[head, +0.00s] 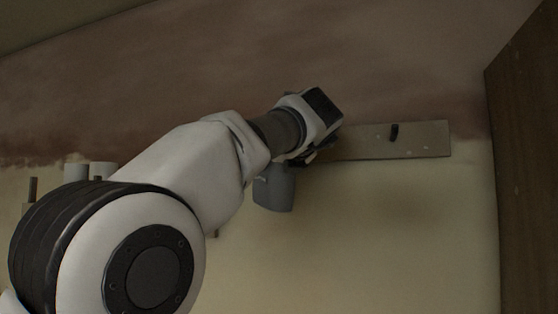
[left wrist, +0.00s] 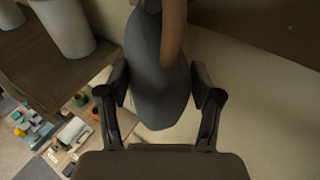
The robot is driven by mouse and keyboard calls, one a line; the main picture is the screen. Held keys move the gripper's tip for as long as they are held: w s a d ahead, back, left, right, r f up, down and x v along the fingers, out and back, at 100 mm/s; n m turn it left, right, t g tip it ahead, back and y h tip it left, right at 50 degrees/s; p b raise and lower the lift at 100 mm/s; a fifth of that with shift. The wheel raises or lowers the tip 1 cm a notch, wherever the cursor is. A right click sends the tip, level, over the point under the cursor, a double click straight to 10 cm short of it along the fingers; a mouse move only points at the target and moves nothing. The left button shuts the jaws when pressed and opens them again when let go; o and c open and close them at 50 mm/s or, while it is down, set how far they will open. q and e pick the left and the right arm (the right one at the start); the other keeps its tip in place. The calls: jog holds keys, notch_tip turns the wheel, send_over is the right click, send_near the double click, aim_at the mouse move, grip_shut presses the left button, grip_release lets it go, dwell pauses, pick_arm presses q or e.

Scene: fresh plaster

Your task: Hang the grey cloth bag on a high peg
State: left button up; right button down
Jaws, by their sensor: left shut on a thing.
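The grey cloth bag (head: 274,188) hangs just below my left gripper (head: 308,153) in the head view, in front of the wall. In the left wrist view the bag (left wrist: 150,75) lies between the two fingers of the left gripper (left wrist: 160,92), which is shut on it. A pale wooden rail (head: 425,141) is fixed to the wall, with one dark peg (head: 394,132) showing on its right part. My gripper covers the rail's left end. Whether the bag touches a peg there is hidden. My right gripper is in neither view.
A dark wooden upright (head: 523,150) stands at the right edge. Pale cylinders (head: 77,172) show behind my arm at the left. The left wrist view shows a brown shelf (left wrist: 42,50) bearing pale containers, with several small objects lower down. The wall below the rail is bare.

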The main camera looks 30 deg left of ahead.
pick_arm(q)
jog(key=shift+w+a+r+p, duration=0.1)
jog(key=shift+w+a+p, duration=0.15)
jog(key=shift+w+p, duration=0.55)
jog(key=shift+w+r+b, duration=0.15)
jog(key=shift+b, duration=0.2)
jog(key=shift+r, duration=0.2)
grip_shut()
jog(key=shift+r, duration=0.1)
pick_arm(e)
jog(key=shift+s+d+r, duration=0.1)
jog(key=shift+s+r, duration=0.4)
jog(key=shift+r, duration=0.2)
pick_arm(q)
jog(key=shift+w, duration=0.25)
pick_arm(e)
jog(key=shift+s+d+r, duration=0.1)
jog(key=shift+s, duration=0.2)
pick_arm(q)
jog(key=shift+f, duration=0.4)
